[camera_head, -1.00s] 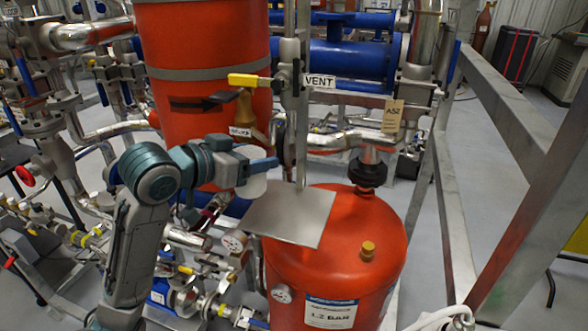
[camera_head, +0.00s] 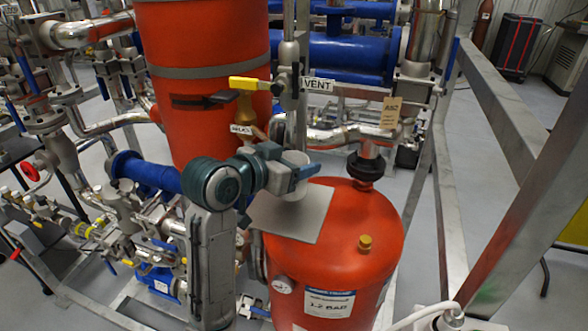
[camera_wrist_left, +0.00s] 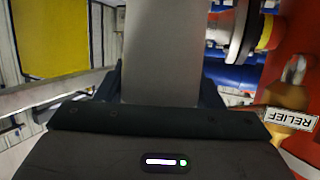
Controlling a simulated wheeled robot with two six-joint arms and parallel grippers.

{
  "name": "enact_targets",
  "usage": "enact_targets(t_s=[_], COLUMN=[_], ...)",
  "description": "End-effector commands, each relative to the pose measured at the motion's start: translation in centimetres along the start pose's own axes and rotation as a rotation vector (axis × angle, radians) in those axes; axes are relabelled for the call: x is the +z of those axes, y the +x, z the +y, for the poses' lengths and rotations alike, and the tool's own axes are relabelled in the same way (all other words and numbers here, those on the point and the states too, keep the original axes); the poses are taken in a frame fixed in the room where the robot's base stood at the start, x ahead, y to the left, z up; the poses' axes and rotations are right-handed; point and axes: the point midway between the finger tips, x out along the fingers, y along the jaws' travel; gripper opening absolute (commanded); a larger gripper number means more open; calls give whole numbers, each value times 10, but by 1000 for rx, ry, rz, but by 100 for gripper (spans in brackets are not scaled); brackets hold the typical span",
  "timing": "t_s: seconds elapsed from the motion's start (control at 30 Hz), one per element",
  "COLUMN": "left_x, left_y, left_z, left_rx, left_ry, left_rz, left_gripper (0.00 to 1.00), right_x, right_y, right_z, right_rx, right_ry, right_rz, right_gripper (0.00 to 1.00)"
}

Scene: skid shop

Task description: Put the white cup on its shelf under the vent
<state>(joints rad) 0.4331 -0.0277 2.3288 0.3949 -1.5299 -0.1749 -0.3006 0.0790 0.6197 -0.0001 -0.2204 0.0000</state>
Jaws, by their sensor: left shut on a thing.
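The white cup (camera_head: 292,188) is upright in my left gripper (camera_head: 303,174), whose blue fingers are shut on it. In the head view the cup overlaps the grey flat shelf plate (camera_head: 312,217); I cannot tell whether its base touches the plate. The shelf sits below the VENT label (camera_head: 318,84), in front of the red tank top. In the left wrist view a pale grey surface, likely the cup wall (camera_wrist_left: 162,55), fills the space between the fingers. My right gripper is not in view.
A yellow-handled valve (camera_head: 250,83) with a brass relief fitting (camera_head: 245,108) stands behind the gripper. The tall red vessel (camera_head: 205,45) is to the left. The red tank (camera_head: 350,240) with a brass plug lies under the shelf. The shelf's right part is bare.

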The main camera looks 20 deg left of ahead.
Motion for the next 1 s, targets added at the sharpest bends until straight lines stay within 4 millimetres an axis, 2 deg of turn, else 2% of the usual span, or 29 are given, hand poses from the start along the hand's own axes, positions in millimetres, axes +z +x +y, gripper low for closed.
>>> enact_targets(t_s=[0.2, 0.6, 0.63, 0.7, 0.73, 1.0], left_x=[22, 28, 27, 27, 26, 25], left_y=[6, 8, 8, 8, 8, 7], left_z=[0, 0, 0, 0, 0, 0], left_rx=[0, -1, -1, -1, -1, -1], left_ry=[-2, -1, 0, 0, 0, 0], left_rz=[-3, 0, 0, 0, 0, 0], left_gripper=[39, 39, 67, 81, 83, 83], right_x=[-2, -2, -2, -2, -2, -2], right_y=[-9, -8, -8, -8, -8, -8], right_z=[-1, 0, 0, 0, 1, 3], right_rx=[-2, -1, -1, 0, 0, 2], right_ry=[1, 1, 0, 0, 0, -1], right_rz=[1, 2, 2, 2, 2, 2], right_gripper=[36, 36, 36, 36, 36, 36])
